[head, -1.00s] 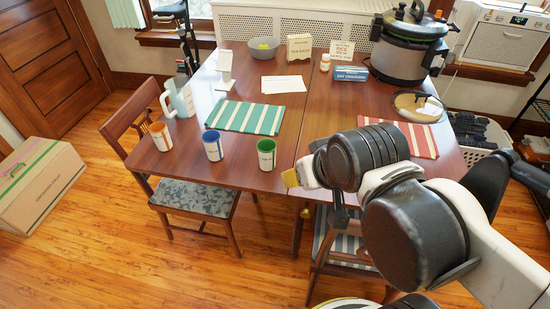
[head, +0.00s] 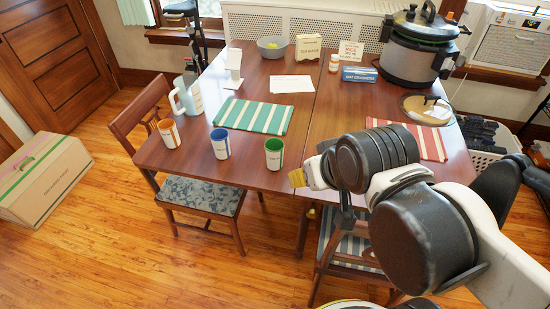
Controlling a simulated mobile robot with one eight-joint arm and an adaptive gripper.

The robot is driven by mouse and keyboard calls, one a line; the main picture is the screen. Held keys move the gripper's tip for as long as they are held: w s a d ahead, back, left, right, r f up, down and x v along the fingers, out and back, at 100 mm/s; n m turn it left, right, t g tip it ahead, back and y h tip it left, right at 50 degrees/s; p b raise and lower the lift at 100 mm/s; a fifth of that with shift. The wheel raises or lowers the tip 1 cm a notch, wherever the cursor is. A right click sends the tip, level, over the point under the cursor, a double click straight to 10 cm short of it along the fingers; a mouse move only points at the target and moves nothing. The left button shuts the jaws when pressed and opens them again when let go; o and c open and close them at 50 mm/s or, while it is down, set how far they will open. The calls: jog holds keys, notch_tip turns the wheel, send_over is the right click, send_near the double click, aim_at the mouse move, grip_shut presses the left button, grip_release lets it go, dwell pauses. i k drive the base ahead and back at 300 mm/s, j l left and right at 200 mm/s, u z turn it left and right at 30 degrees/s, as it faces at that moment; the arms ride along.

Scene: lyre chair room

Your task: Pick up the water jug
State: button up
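The water jug (head: 187,97) is pale blue-grey with a handle on its left side. It stands upright on the left edge of the wooden table (head: 236,180), behind an orange-and-white cup (head: 169,133). My gripper (head: 297,178) shows only as a small yellowish tip at the end of my arm, over the front edge of the table. It is well to the right of the jug and apart from it. My arm hides most of the gripper, so its fingers cannot be made out.
A blue cup (head: 220,144) and a green cup (head: 274,154) stand along the table's front. A green striped mat (head: 254,116) lies right of the jug. A chair (head: 206,194) is tucked at the near left side. A cardboard box (head: 43,178) sits on the floor at left.

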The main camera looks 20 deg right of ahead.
aim_at(187, 87)
jog(key=j, duration=0.95)
jog(key=i+j, duration=0.15)
jog(key=i, duration=0.2)
jog(key=i+j, duration=0.2)
jog(key=i, duration=0.2)
jog(key=i+j+u, duration=0.1)
jog(key=i, duration=0.25)
jog(key=i+l, duration=0.15)
jog(key=i+j, duration=0.05)
jog(key=i, duration=0.05)
